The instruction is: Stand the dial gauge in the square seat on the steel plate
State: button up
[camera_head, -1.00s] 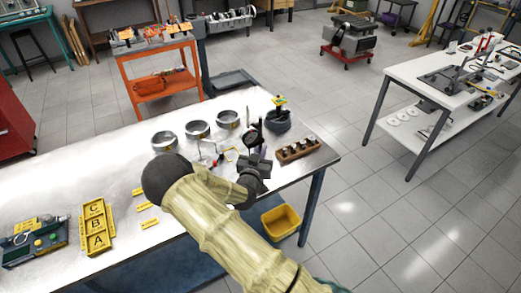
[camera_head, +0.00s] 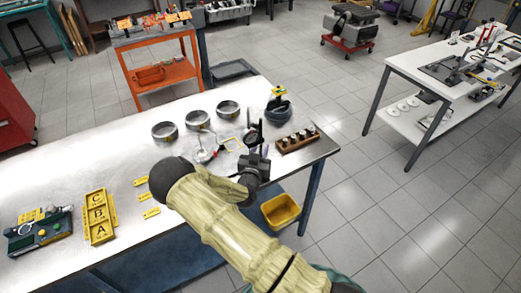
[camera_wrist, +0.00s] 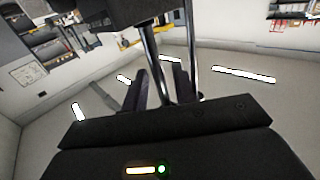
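The dial gauge (camera_head: 252,137) shows as a small dark round dial on a thin stand, just above my gripper (camera_head: 254,161) in the head view. My gripper is over the right part of the steel-topped bench. In the wrist view, two bright steel rods (camera_wrist: 193,50) and a dark part of the gauge rise at the fingers (camera_wrist: 160,95), which appear shut on the gauge. Its base is hidden. A dark grey steel plate (camera_head: 440,70) with tools on it lies on the white table at the right. I cannot make out a square seat.
The bench (camera_head: 75,170) carries metal rings (camera_head: 199,120), a wooden block with pegs (camera_head: 297,140), a dark pot (camera_head: 279,109) and a yellow letter tray (camera_head: 98,216). A yellow bin (camera_head: 281,211) stands below its right end. Open floor lies between bench and white table (camera_head: 400,61).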

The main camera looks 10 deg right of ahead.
jog(key=shift+r, duration=0.1)
dwell(0.3)
jog(key=b+v, duration=0.4)
jog(key=v, duration=0.8)
jog(key=shift+b, duration=0.3)
jog(key=shift+d, duration=0.15)
